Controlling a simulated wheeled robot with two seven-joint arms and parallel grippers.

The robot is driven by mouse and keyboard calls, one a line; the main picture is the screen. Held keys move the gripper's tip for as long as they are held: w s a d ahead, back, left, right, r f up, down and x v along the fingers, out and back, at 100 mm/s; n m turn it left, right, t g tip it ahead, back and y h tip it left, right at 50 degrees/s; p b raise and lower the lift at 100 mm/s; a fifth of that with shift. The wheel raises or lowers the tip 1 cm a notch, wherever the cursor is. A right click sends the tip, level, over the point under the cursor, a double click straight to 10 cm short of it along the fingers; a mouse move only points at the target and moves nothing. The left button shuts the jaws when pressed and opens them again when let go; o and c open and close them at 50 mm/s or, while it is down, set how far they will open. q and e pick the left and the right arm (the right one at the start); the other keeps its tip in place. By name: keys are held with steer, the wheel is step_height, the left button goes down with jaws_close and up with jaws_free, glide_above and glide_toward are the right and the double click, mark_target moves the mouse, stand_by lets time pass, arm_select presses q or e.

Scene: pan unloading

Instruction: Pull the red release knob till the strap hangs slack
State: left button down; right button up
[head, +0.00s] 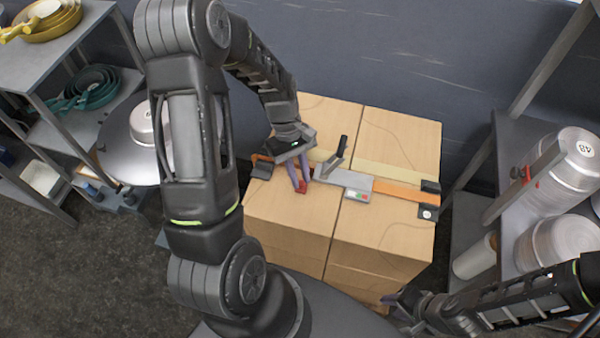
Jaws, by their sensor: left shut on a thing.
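The orange strap (405,191) lies flat over the tops of the cardboard boxes (385,225). A grey buckle (352,180) with a raised black lever (341,148) sits on the strap, with a small green and red marking on its front side. My left gripper (299,183) reaches down at the buckle's left end. Its purple fingers are shut on the red release knob (302,189), which shows at the fingertips and is partly covered by them.
A rack at the right (508,135) holds metal rolls or pans (570,170). Shelves at the left (50,72) hold yellow pans (45,22) and green pans (93,88). A dark wall stands behind the boxes. The box tops in front of the strap are clear.

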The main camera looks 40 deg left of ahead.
arm_select(q)
steer(key=c, duration=1.3)
jaws_free()
steer(key=v, duration=0.7)
steer(key=shift+a+r+b, duration=0.15)
steer(key=shift+r+b, duration=0.2)
steer(key=shift+b, duration=0.1)
